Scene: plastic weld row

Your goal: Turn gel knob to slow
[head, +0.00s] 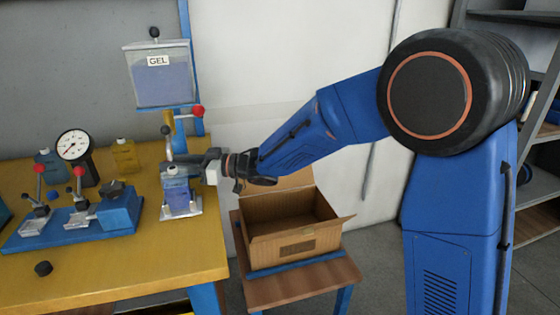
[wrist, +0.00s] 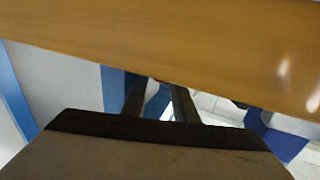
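The gel tank (head: 160,80), labelled GEL and holding pale blue gel, hangs on a blue post at the back right of the table in the head view. Below it is a yellow fitting (head: 168,121) with a red ball knob (head: 198,111) sticking out to the right. No speed marks are readable. My gripper (head: 176,160) is below the red knob, apart from it, near the top of a blue bottle (head: 178,197). In the wrist view my gripper's fingers (wrist: 158,88) are apart, with nothing visible held.
A pale stand carries the blue bottle at the table's (head: 150,264) right edge. A blue lever fixture (head: 120,214), a dial gauge (head: 74,145) and a yellow bottle (head: 124,155) are to the left. An open cardboard box (head: 295,240) sits on a stool under my arm.

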